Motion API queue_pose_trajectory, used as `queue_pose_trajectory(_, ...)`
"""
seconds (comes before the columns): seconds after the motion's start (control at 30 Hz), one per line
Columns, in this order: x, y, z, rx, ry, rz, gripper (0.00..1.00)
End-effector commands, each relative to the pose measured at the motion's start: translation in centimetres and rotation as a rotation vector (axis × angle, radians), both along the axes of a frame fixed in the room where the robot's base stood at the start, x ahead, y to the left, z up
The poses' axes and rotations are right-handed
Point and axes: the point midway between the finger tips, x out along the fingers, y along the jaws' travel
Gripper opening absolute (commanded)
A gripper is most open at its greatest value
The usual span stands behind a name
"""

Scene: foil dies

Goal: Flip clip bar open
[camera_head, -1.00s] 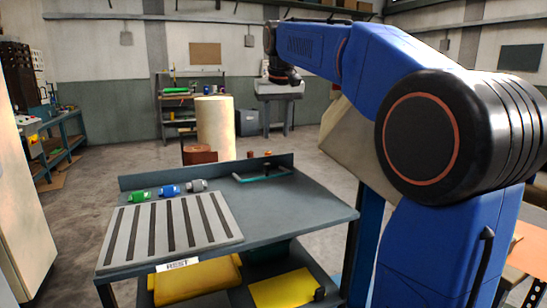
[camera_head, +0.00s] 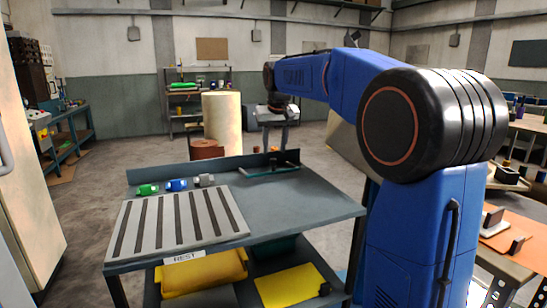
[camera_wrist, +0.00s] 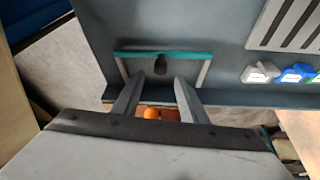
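The clip bar, a teal bar, lies at the back of the grey bench in the head view (camera_head: 270,171). In the wrist view the teal bar (camera_wrist: 190,53) runs crosswise, with a pale side arm at each end reaching toward the bench's back wall. A small dark piece (camera_wrist: 160,66) shows beside its middle. My gripper hangs above this area in the head view (camera_head: 275,147). In the wrist view my gripper (camera_wrist: 159,80) is open and empty, its two fingers apart, with tips short of the bar in the picture. I cannot tell its height above the bar.
A slotted grey plate (camera_head: 179,226) fills the bench's front left. Green (camera_head: 147,189), blue (camera_head: 176,184) and grey (camera_head: 206,180) clamp-like pieces lie behind it. A low wall (camera_head: 165,174) edges the bench's back. The bench's right side (camera_head: 300,205) is clear.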

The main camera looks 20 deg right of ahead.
Motion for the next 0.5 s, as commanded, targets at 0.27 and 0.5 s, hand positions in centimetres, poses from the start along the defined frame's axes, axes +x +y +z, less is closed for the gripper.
queue_pose_trajectory(0.27, 1.4, -0.3, -3.5, 0.0, 0.001, 0.0, 0.39)
queue_pose_trajectory(0.5, 1.8, -0.4, -4.5, 0.0, 0.0, 0.0, 0.39)
